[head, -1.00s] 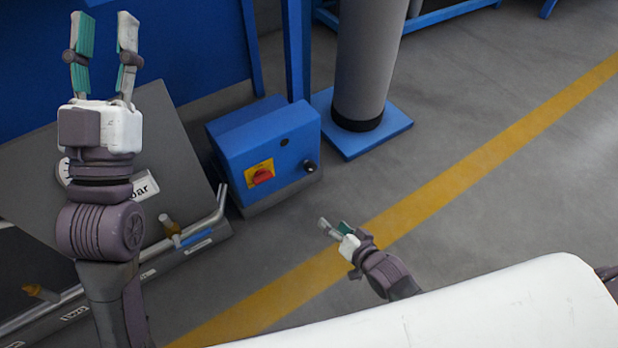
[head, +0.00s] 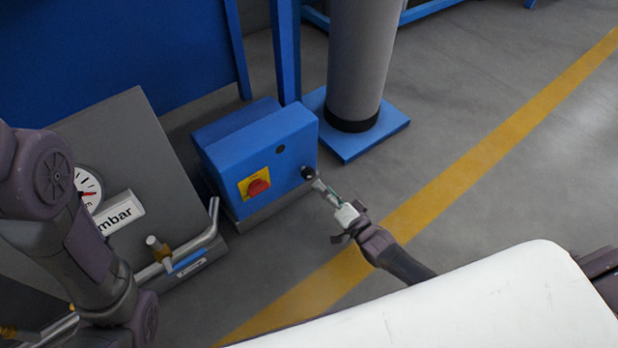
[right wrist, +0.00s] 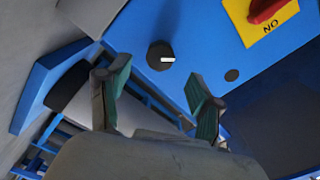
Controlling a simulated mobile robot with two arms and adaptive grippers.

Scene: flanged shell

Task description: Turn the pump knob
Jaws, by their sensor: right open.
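The black pump knob (head: 308,173) with a white mark is on the front of the blue pump box (head: 262,147). In the right wrist view the knob (right wrist: 160,56) shows whole, just beyond and between my fingertips. My right gripper (head: 323,188) is open, with its fingertips close to the knob from the lower right. In the right wrist view both green-padded fingers of the gripper (right wrist: 157,72) are spread with nothing between them. I cannot tell whether they touch the knob. My left arm crosses the left edge of the head view, and its gripper is out of view.
A red switch (head: 259,187) on a yellow plate sits left of the knob. A grey panel with a gauge (head: 88,188), an mbar label (head: 118,213) and pipework stands at left. A grey column (head: 355,60) on a blue base stands behind. Floor at right is clear.

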